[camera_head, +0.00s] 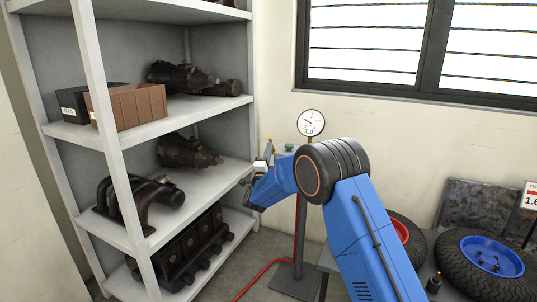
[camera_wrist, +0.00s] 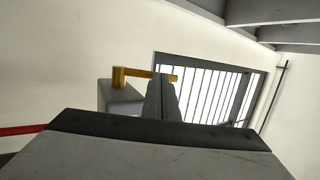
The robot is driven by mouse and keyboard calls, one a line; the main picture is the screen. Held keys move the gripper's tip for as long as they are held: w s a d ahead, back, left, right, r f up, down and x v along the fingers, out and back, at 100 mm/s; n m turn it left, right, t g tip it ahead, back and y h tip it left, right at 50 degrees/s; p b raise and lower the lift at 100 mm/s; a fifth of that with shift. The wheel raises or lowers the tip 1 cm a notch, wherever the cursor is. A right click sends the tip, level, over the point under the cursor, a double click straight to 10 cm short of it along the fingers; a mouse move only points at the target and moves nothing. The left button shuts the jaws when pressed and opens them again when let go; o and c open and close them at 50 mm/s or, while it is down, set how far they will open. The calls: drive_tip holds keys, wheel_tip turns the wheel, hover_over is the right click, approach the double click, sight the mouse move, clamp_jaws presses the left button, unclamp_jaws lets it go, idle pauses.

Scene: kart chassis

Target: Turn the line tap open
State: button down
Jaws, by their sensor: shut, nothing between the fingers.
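The line tap shows in the wrist view as a yellow lever (camera_wrist: 120,77) standing on a grey block (camera_wrist: 117,100). Its bar runs level to the right, passes behind my fingers, and its end shows just beyond them. My gripper (camera_wrist: 163,84) is shut and empty, its fingers overlapping the bar in this view; I cannot tell whether they touch it. In the head view my gripper (camera_head: 267,151) points up left of the gauge stand, with a small yellow bit of the tap (camera_head: 269,140) at its tip. My arm hides much of the stand there.
A round gauge (camera_head: 311,123) tops the stand, with a green knob (camera_head: 289,147) nearby. A red hose (camera_head: 262,276) runs along the floor. Shelves (camera_head: 185,210) with engine parts stand close on the left. Tyres (camera_head: 480,265) lie at the right.

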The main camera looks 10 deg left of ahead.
drive_tip(key=w+r+g, duration=0.1)
drive_tip(key=w+r+m+g, duration=0.1)
drive_tip(key=g, duration=0.1)
drive_tip(key=shift+d+r, duration=0.2)
drive_tip(key=shift+d, duration=0.2)
idle(0.6)
